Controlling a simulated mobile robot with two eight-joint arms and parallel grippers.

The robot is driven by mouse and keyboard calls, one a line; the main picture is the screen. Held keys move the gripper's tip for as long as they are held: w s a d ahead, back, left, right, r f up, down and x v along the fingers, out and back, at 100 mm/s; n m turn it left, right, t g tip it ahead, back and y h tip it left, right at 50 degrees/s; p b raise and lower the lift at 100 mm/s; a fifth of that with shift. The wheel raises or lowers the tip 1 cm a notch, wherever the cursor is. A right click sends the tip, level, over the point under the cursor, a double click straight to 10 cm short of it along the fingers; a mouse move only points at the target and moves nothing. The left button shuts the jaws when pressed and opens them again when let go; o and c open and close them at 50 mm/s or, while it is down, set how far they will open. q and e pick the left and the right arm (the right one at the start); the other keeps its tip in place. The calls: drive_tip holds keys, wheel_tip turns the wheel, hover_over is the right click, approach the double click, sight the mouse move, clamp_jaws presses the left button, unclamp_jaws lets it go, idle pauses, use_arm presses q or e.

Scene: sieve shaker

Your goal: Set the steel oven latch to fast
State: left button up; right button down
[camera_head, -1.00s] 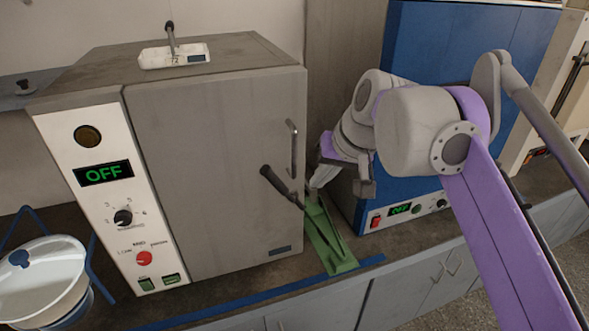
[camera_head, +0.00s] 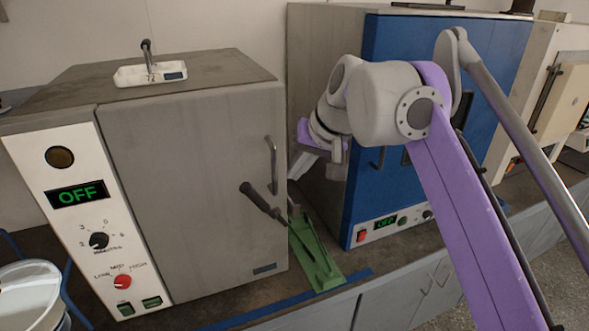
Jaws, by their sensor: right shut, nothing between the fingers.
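The steel oven (camera_head: 190,190) stands at the left with its grey door closed against the body. My left gripper is not in view.
A green stand (camera_head: 315,255) lies on the bench between the steel oven and the blue-fronted oven (camera_head: 400,185). A white pan (camera_head: 30,295) is at the lower left.

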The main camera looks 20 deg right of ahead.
sight(260, 198)
drive_tip(key=w+a+f, duration=0.4)
drive_tip(key=w+f, duration=0.1)
drive_tip(key=f, duration=0.2)
drive_tip(key=shift+a+f, duration=0.15)
drive_tip(key=shift+a, duration=0.1)
drive_tip(key=shift+a, duration=0.15)
drive_tip(key=shift+s+a+f+h, duration=0.1)
drive_tip(key=shift+a+f+h, duration=0.05)
drive_tip(key=shift+a+h, duration=0.5)
drive_tip(key=a+f+n+h, duration=0.3)
drive_tip(key=a+f+h, duration=0.5)
drive_tip(key=f, duration=0.1)
drive_tip(key=shift+s+f+t+h+b, duration=0.15)
drive_tip(key=shift+f+t+h+b, duration=0.1)
drive_tip(key=shift+t+h+b, duration=0.15)
drive_tip(key=shift+s+a+f, duration=0.1)
drive_tip(key=shift+a, duration=0.05)
